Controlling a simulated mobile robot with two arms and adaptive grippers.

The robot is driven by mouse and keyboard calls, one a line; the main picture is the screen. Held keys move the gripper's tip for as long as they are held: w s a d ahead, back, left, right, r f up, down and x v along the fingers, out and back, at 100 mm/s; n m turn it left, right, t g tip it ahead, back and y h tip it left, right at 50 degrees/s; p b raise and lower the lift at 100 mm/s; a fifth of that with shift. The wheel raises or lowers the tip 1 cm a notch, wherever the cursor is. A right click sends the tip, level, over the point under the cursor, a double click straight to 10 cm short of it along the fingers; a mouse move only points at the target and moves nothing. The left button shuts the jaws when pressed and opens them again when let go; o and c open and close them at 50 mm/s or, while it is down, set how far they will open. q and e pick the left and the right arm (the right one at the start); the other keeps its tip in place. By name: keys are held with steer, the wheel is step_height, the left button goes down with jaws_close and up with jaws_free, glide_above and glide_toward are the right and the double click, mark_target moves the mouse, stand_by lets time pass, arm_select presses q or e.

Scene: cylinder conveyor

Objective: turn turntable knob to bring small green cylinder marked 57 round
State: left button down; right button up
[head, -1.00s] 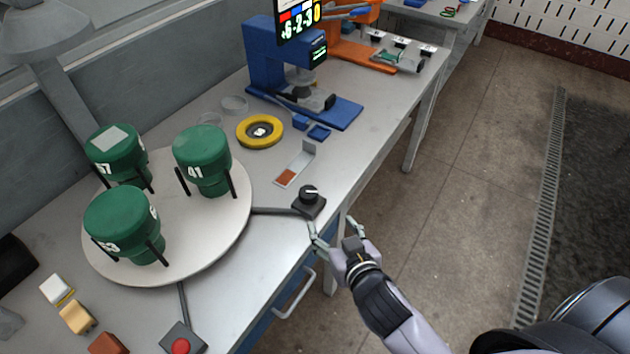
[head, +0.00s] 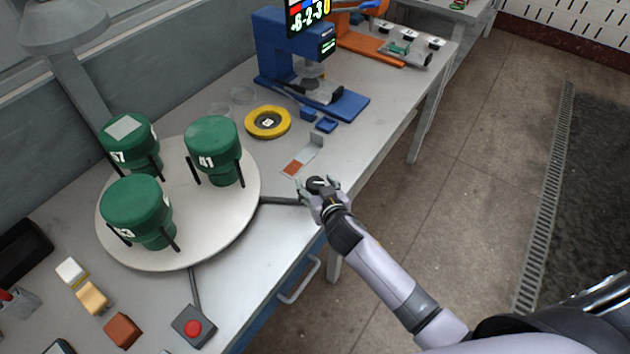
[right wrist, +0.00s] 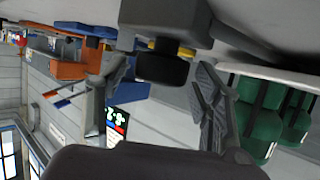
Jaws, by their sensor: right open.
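The small green cylinder marked 57 (head: 125,158) stands at the back left of the round pale turntable (head: 228,220), a light square patch on its top. Green cylinders marked 41 (head: 214,150) and one whose number is partly legible (head: 135,208) stand there too. The black turntable knob (head: 317,183) is at the table's front edge, partly hidden by my right gripper (head: 320,188). In the right wrist view the knob (right wrist: 163,68) lies between the open fingers of the gripper (right wrist: 157,85), with gaps on both sides. My left gripper is not in view.
A box with a red button (head: 193,328) sits at the front. A yellow ring (head: 252,126), a small bracket (head: 305,160) and a blue press (head: 275,55) stand beyond the knob. Colored blocks (head: 92,298) lie at lower left.

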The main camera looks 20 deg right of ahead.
steer(key=shift+w+f, duration=0.2)
steer(key=shift+w, duration=0.35)
steer(key=shift+c, duration=0.5)
steer(key=c, duration=1)
